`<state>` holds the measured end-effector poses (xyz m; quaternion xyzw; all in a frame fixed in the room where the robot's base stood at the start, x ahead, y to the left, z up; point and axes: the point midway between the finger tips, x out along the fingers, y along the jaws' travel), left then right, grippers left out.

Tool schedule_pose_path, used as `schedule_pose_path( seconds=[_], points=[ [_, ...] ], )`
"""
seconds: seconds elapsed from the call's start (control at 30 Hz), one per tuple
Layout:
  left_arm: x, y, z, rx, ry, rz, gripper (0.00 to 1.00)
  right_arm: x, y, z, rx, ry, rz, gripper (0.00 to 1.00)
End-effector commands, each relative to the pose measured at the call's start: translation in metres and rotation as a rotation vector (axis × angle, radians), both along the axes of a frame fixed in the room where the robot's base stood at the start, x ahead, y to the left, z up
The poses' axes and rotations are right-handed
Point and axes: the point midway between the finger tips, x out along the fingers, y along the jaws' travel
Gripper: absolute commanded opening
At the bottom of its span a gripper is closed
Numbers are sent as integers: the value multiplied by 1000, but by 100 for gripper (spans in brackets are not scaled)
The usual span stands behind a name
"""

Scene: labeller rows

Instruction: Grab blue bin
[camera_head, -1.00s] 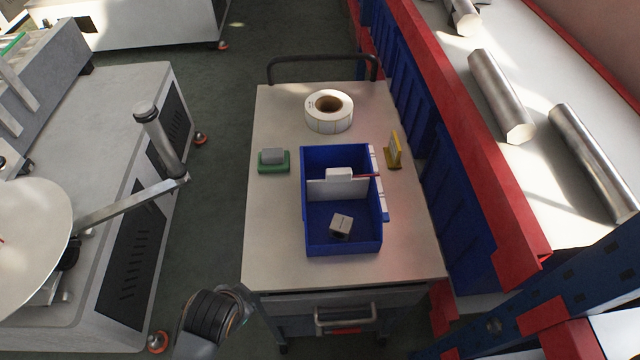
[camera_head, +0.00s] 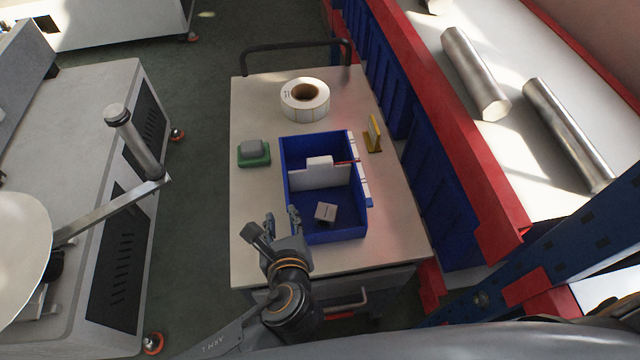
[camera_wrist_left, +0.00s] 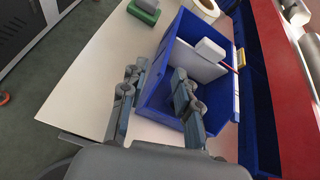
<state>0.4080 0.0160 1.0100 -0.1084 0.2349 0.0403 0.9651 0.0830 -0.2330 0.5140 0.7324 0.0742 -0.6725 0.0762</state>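The blue bin (camera_head: 336,233) stands upright on the cart top, with a white divider across it and a small grey box (camera_head: 326,212) in its front part. The bin also shows in the left wrist view (camera_wrist_left: 158,92). My left gripper (camera_head: 283,222) is at the bin's front left corner. Its fingers are apart, and in the left wrist view (camera_wrist_left: 157,88) one finger is outside the bin's wall and the other is over its inside. I cannot tell whether either finger touches the wall. My right gripper is not in view.
The cart top (camera_head: 258,105) also holds a label roll (camera_head: 304,98) behind the bin, a green block with a grey top (camera_head: 253,152) to the left and a yellow stand (camera_head: 373,134) to the right. A red and blue rack (camera_head: 450,150) borders the cart's right side.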

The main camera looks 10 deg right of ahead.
Motion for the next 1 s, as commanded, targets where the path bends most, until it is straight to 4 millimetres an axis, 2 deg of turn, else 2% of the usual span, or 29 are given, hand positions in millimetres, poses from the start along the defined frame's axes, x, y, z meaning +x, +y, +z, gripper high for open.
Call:
schedule_pose_path(
  seconds=[0.1, 0.2, 0.27, 0.6, 0.87, 1.0],
  points=[
    [0, -9, 10, 149, -66, -93, 31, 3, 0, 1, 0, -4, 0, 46],
    [4, -12, 11, 201, -86, -121, 31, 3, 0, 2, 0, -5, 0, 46],
    [10, -12, 9, 209, -88, -124, 31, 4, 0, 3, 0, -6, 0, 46],
    [68, -12, -16, 202, -85, -122, 31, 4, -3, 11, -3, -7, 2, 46],
    [84, -13, -24, 200, -84, -121, 31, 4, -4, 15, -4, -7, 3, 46],
    [98, -15, -33, 201, -84, -121, 31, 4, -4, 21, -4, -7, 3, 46]
  ],
)
